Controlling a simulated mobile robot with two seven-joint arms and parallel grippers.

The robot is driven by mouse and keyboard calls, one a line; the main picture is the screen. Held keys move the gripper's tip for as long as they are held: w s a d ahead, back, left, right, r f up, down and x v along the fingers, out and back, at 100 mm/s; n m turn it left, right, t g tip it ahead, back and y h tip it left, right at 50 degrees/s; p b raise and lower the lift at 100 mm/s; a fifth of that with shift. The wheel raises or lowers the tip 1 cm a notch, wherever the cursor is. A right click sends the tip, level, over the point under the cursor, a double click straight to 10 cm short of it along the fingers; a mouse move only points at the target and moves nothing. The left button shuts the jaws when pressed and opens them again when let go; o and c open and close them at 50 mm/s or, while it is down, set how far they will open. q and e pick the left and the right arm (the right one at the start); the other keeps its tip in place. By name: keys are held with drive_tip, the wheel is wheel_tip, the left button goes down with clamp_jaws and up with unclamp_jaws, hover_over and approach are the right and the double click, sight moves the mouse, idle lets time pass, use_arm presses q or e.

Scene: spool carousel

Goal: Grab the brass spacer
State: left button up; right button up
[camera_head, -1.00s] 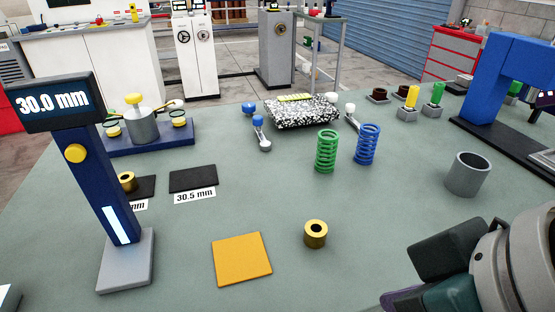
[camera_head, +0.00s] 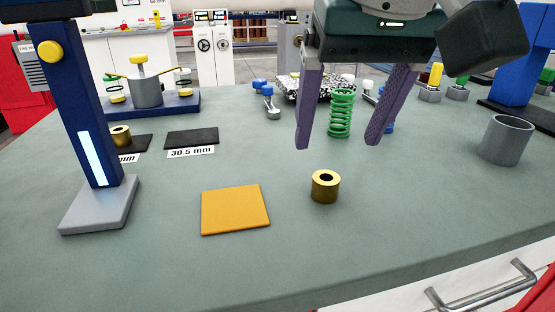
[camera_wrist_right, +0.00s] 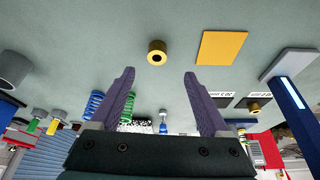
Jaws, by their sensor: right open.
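A short brass spacer (camera_head: 325,187) with a dark centre hole stands upright on the grey-green table, right of an orange square pad (camera_head: 235,209). My right gripper (camera_head: 336,147) is open and empty, its two purple fingers pointing down, above and behind the spacer in the head view. In the right wrist view the spacer (camera_wrist_right: 157,52) lies beyond the fingertips, between their lines and apart from them. A second brass spacer (camera_head: 120,136) stands on a dark pad at the left; it also shows in the wrist view (camera_wrist_right: 254,107). My left gripper is not in view.
A blue gauge post (camera_head: 80,110) stands left on a grey base. A green spring (camera_head: 341,113) is behind the right gripper's fingers. A grey cup (camera_head: 507,140) stands at the right. A dark pad labelled 30.5 mm (camera_head: 192,138) lies behind the orange pad. The table front is clear.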

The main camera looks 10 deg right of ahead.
sight(327, 179)
drive_tip(key=b+x, duration=0.1)
drive_tip(key=x, duration=0.4)
drive_tip(key=b+x, duration=0.1)
drive_tip(key=x, duration=0.3)
drive_tip(key=shift+w+d+f, duration=0.15)
drive_tip(key=shift+d+f, duration=0.1)
drive_tip(key=shift+f, duration=0.1)
clamp_jaws()
idle(0.4)
